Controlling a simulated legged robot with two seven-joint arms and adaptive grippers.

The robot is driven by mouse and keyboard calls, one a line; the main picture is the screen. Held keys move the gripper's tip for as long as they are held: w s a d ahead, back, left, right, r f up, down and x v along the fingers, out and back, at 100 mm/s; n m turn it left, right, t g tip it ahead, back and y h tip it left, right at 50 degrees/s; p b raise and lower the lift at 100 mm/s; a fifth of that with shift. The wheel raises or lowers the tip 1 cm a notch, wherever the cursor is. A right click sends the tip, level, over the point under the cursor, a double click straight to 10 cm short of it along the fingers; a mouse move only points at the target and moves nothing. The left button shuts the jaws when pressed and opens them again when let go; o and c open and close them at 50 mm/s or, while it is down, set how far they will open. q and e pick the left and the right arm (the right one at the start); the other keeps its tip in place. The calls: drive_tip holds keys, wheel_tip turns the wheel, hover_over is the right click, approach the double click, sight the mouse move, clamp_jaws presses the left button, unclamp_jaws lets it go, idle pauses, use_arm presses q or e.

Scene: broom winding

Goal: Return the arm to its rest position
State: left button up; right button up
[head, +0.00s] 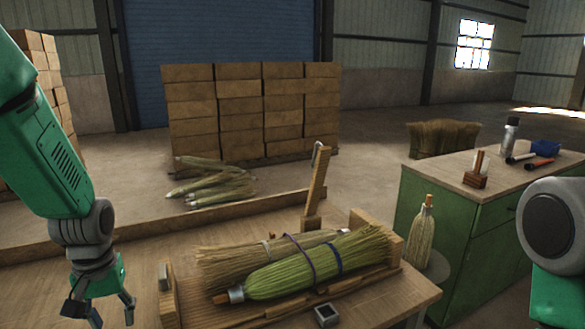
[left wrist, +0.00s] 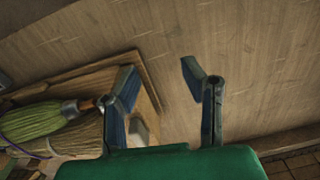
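My left gripper (head: 112,310) hangs at the left of the head view, to the left of the broom bundle and apart from it. In the left wrist view the left gripper (left wrist: 160,85) has its two fingers spread with bare wood between them, so it is open and empty. A green broom head (head: 310,266) with a blue band and a metal collar lies on the bench beside tan bristles (head: 225,262). A dark purple loop crosses over them. The broom head also shows in the left wrist view (left wrist: 32,121). My right arm shows at the right edge; its gripper is outside the frame.
The wooden bench (head: 395,302) holds an upright wooden post (head: 317,185) with a hook. A green cabinet (head: 440,215) stands at right with a bottle (head: 510,135) and tools on top. A small broom (head: 422,235) stands beside it. Boxes (head: 250,105) are stacked behind.

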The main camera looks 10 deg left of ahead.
use_arm(q)
drive_tip(key=s+d+f+m, duration=0.3)
drive_tip(key=s+f, duration=0.7)
drive_tip(key=f, duration=0.4)
drive_tip(key=s+d+f+m, duration=0.1)
drive_tip(key=s+d+f, duration=0.25)
drive_tip(key=s, duration=0.45)
drive_tip(key=s+d+f+m, duration=0.1)
drive_tip(key=s+d+f, duration=0.2)
drive_tip(key=s+f, duration=0.35)
drive_tip(key=shift+m+t, duration=0.4)
drive_tip(key=shift+m, duration=0.2)
drive_tip(key=f+b, duration=0.1)
drive_tip(key=b, duration=0.2)
drive_tip(key=w+f+b, duration=0.1)
drive_tip(key=f+b, duration=0.3)
drive_tip(key=b, duration=0.1)
drive_tip(key=shift+w+d+f+b, duration=0.2)
drive_tip(key=shift+w+d+b, duration=0.1)
drive_tip(key=shift+w, duration=0.05)
